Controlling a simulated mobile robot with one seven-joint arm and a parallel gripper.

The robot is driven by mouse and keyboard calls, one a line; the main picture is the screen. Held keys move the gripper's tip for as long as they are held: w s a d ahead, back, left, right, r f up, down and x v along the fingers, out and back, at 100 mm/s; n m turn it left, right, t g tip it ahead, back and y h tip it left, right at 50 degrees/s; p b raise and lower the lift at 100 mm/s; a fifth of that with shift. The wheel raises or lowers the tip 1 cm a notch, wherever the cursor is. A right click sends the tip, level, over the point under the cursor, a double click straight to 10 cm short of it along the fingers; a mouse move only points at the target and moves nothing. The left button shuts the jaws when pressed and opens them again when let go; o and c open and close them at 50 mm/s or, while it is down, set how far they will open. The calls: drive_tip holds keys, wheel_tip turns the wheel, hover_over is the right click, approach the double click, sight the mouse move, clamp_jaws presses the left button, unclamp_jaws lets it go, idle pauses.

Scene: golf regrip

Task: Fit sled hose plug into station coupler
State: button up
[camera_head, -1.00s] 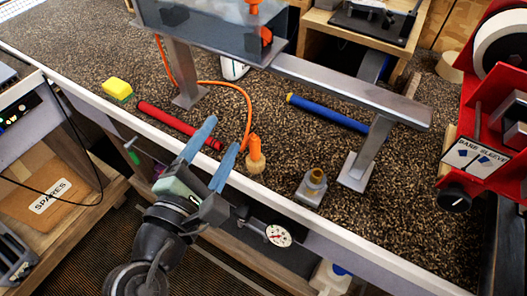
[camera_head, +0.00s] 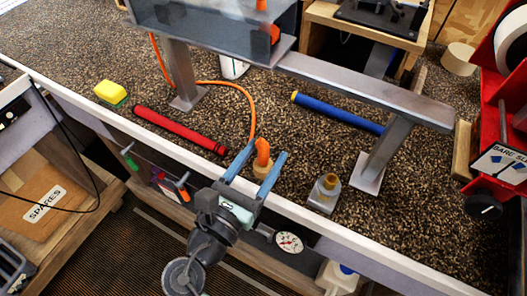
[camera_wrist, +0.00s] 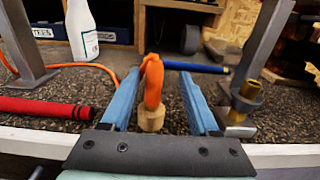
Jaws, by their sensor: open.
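The orange hose plug (camera_head: 263,152) stands upright on a small tan holder (camera_head: 262,170) on the bench, with the orange hose (camera_head: 251,110) running back from it to the sled (camera_head: 215,30). My gripper (camera_head: 262,163) is open, with its blue fingers on either side of the plug. The wrist view shows the plug (camera_wrist: 153,82) between the two fingers (camera_wrist: 155,95), with a gap to the right finger; whether the left finger touches it I cannot tell. The station coupler (camera_head: 327,187), a brass fitting on a grey block, sits to the right; it also shows in the wrist view (camera_wrist: 246,98).
A red grip (camera_head: 180,130) and a yellow sponge (camera_head: 110,92) lie to the left. A blue grip (camera_head: 340,114) lies behind the coupler. A metal rail on legs (camera_head: 370,83) crosses above the bench. A white bottle (camera_wrist: 82,32) stands farther back.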

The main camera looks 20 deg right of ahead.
drive_tip(key=x, duration=0.4)
drive_tip(key=shift+w+f, duration=0.25)
drive_tip(key=shift+w, duration=0.35)
clamp_jaws()
